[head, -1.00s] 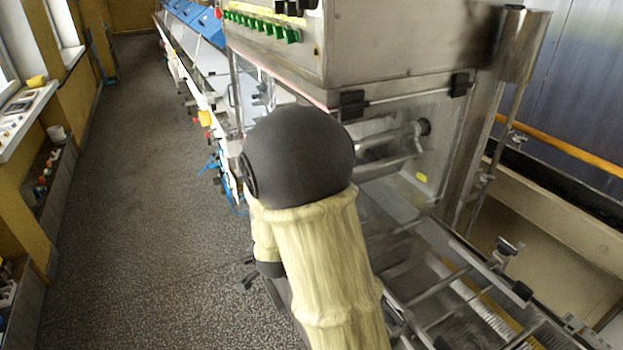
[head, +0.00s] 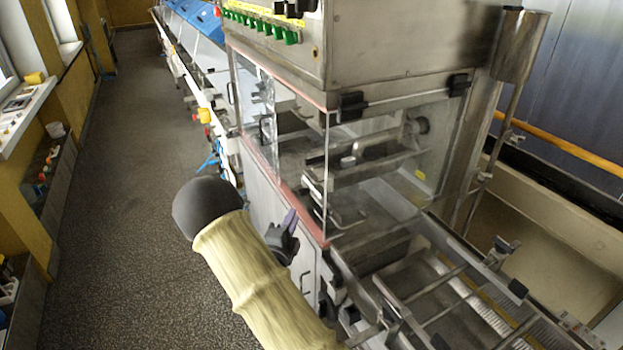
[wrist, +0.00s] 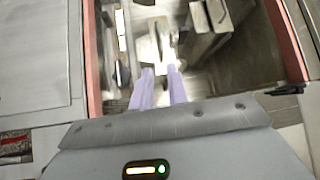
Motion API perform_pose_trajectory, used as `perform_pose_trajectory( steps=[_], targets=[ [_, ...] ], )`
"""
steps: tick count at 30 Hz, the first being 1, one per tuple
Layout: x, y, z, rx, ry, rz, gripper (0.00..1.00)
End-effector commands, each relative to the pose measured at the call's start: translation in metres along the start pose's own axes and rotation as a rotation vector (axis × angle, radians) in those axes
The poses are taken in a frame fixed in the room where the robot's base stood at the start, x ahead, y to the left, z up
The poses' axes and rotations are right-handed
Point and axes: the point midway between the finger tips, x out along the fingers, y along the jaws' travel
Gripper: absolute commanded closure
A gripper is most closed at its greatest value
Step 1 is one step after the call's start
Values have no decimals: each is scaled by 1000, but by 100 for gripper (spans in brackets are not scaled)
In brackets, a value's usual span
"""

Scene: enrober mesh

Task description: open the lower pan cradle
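My gripper (head: 290,218) is beside the long side of the steel machine, near the lower edge of its clear panels. In the wrist view its two lavender fingers (wrist: 160,76) point forward with a narrow gap between them and nothing seen held. Ahead of them is a red-edged opening or clear panel (wrist: 92,60) with metal fittings behind it. A pale metal bracket (wrist: 155,45) lies just beyond the fingertips; I cannot tell whether they touch it. I cannot surely identify the lower pan cradle.
The machine's upper housing (head: 415,40) overhangs the clear panels. A rail-framed conveyor (head: 455,290) extends at the lower right. A row of machinery (head: 195,60) continues along the back. The speckled floor (head: 120,200) is clear to the left.

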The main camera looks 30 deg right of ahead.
Motion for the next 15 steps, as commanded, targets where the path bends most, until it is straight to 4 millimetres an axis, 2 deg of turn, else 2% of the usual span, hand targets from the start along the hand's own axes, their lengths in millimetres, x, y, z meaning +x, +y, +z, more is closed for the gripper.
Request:
perform_pose_trajectory(
  steps=[8, 15],
  targets=[
    [14, -1, -4, -3, 7, 2, 84],
    [51, -2, -4, -3, 7, 2, 84]
  ],
)
